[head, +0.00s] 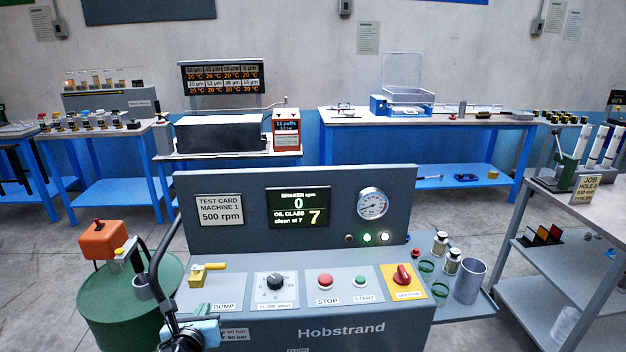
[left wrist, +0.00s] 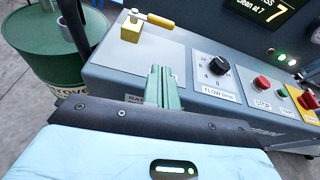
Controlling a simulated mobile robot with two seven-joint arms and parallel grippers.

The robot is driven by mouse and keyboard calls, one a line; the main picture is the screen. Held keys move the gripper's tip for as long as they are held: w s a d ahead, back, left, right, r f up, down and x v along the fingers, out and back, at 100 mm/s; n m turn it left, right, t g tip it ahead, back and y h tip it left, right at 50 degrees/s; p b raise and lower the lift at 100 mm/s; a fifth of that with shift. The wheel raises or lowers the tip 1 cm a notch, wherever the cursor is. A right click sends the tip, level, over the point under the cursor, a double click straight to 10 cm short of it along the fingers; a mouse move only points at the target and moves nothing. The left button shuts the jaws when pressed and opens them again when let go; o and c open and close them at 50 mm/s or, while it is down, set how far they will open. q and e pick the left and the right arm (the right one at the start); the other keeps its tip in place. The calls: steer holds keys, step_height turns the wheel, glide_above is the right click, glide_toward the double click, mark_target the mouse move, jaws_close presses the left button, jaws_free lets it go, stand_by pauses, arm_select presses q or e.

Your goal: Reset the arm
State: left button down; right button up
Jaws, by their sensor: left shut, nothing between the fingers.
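My left gripper (head: 207,329) is low in the head view, in front of the left part of the grey Hobstrand machine's panel (head: 255,304). In the left wrist view its green fingers (left wrist: 162,86) are together with nothing between them. They point at the panel between the yellow dump handle (left wrist: 147,24) and the black flow knob (left wrist: 217,64). I cannot tell whether they touch the panel. My right gripper is not in view.
A green drum (head: 128,300) with an orange box stands left of the machine, by a black curved tube (head: 158,245). Stop (head: 325,281) and start buttons and a red selector (head: 402,275) sit further right. Jars and a grey cup (head: 470,281) stand at the right.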

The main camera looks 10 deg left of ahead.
arm_select(q)
steer(key=s+d+f+n+g+h, duration=0.1)
steer(key=s+d+f+n+h, duration=0.1)
steer(key=s+d+f+n, duration=0.4)
steer(key=s+d+f+n+g+h, duration=0.2)
steer(key=s+f+n, duration=0.6)
steer(key=s, duration=0.1)
steer(key=s+d+f+n, duration=0.1)
steer(key=s+f+n, duration=0.1)
steer(key=s+n, duration=0.6)
steer(key=s+d+f+n+g, duration=0.1)
steer(key=s+f+n, duration=0.2)
steer(key=s+n, duration=0.5)
steer(key=shift+s+d+n+h, duration=0.2)
steer(key=shift+s+n+h, duration=0.1)
steer(key=shift+n+h, duration=0.1)
